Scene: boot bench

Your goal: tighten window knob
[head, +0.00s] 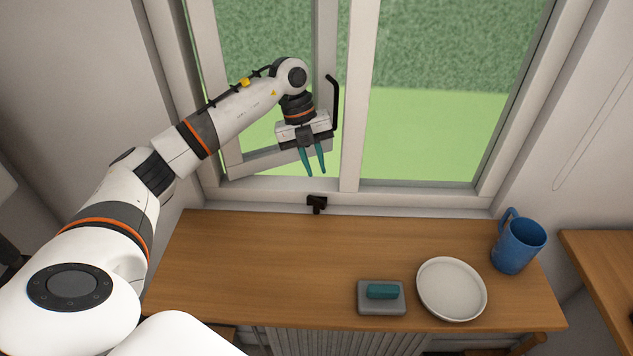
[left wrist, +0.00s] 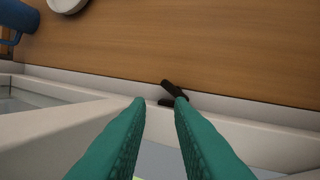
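The window knob (head: 317,203) is a small black piece low on the window frame, just above the back edge of the wooden bench. It also shows in the left wrist view (left wrist: 174,92), just beyond the fingertips, partly behind the right finger. My left gripper (head: 316,174) has two teal fingers pointing down, above the knob and apart from it. The fingers are spread with nothing between them, as the left wrist view (left wrist: 160,101) also shows. The left window sash (head: 324,40) stands ajar, with a black handle (head: 333,103) close beside the gripper. My right gripper is not in view.
On the wooden bench (head: 250,260) stand a blue mug (head: 517,243) at the right, a white plate (head: 451,289), and a grey dish (head: 366,303) with a teal block (head: 382,291). The bench's left half is clear. Another wooden surface (head: 610,260) is at the far right.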

